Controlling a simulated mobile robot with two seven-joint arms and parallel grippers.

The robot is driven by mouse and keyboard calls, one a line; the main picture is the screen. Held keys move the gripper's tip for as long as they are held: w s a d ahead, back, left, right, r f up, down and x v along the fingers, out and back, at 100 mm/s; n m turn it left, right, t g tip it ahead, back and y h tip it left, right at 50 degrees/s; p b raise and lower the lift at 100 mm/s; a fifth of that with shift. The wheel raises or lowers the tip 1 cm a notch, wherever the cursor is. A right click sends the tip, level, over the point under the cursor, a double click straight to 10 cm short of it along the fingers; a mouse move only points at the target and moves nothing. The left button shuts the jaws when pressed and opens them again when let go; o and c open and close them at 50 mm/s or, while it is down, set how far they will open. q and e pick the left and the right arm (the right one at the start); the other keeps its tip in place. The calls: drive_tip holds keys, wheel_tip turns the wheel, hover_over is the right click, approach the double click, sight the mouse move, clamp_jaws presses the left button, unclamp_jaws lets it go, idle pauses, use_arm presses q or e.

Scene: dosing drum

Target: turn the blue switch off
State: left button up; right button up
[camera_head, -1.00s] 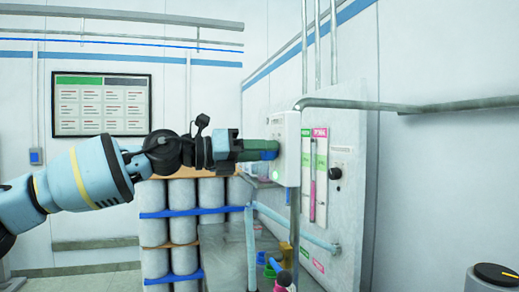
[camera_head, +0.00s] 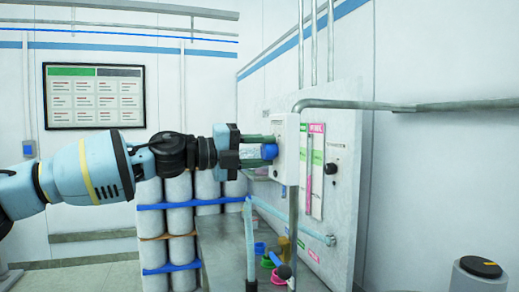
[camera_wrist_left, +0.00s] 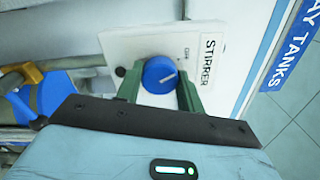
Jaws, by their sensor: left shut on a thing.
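The blue switch (camera_head: 269,151) is a round knob on a white box (camera_head: 287,150) at the front of the grey panel. The small print above the knob is too small to read surely. My left gripper (camera_head: 267,151) is shut on the knob, its green fingers on either side of it. The fingers also show in the left wrist view (camera_wrist_left: 160,86). My right gripper is not in view.
A grey pipe (camera_head: 380,105) runs from the white box across to the right wall. Pink and green labels and a black knob (camera_head: 331,168) sit on the panel to the right. Stacked grey drums (camera_head: 180,220) stand behind my left arm. Small coloured items lie below the box.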

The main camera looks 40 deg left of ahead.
use_arm(q)
drive_tip(key=shift+n, duration=0.4)
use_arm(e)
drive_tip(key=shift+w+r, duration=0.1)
use_arm(q)
drive_tip(key=o, duration=1)
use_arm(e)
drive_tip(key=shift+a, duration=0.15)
use_arm(q)
drive_tip(key=shift+s+a+r+p, duration=0.2)
drive_tip(key=shift+s+p, duration=0.1)
drive_tip(key=shift+s, duration=0.2)
drive_tip(key=p+v, duration=0.1)
drive_tip(key=v, duration=0.2)
drive_tip(key=p+v, duration=0.1)
drive_tip(key=v, duration=0.2)
drive_tip(key=shift+s+a+f, duration=0.2)
drive_tip(key=shift+s, duration=0.15)
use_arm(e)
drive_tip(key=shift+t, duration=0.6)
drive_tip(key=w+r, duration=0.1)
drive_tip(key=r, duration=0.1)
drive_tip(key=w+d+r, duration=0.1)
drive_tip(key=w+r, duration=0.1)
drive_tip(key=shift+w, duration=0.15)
